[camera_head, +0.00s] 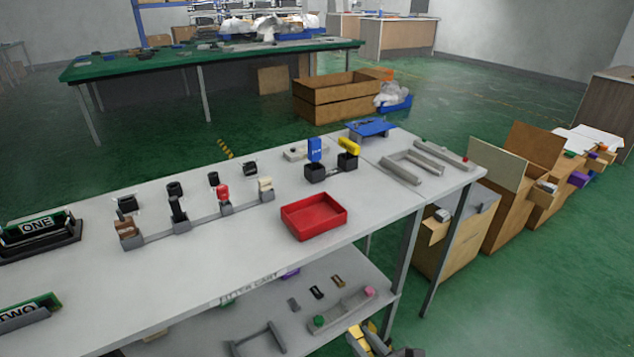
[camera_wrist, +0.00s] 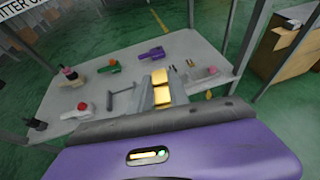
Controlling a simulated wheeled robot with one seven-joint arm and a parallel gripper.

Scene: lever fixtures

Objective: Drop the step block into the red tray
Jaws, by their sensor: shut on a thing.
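The red tray (camera_head: 314,221) is a shallow, open, rectangular tray on the upper white table top, near its front edge. It looks empty. My gripper (camera_head: 368,338) is at the bottom of the head view, in front of the lower shelf and well below the tray. In the wrist view my gripper (camera_wrist: 161,84) has its grey fingers shut on a yellow, stepped piece, which I take as the step block (camera_wrist: 162,94). The block also shows in the head view as a yellow patch (camera_head: 357,334). The fingers partly hide it.
The lower shelf (camera_head: 285,322) holds small parts and grey fixtures. Table legs (camera_head: 407,255) stand between shelf and top. A row of lever fixtures (camera_head: 180,215) is left of the tray; black holders with blue and yellow levers (camera_head: 331,165) stand behind it. Cardboard boxes (camera_head: 455,240) are at right.

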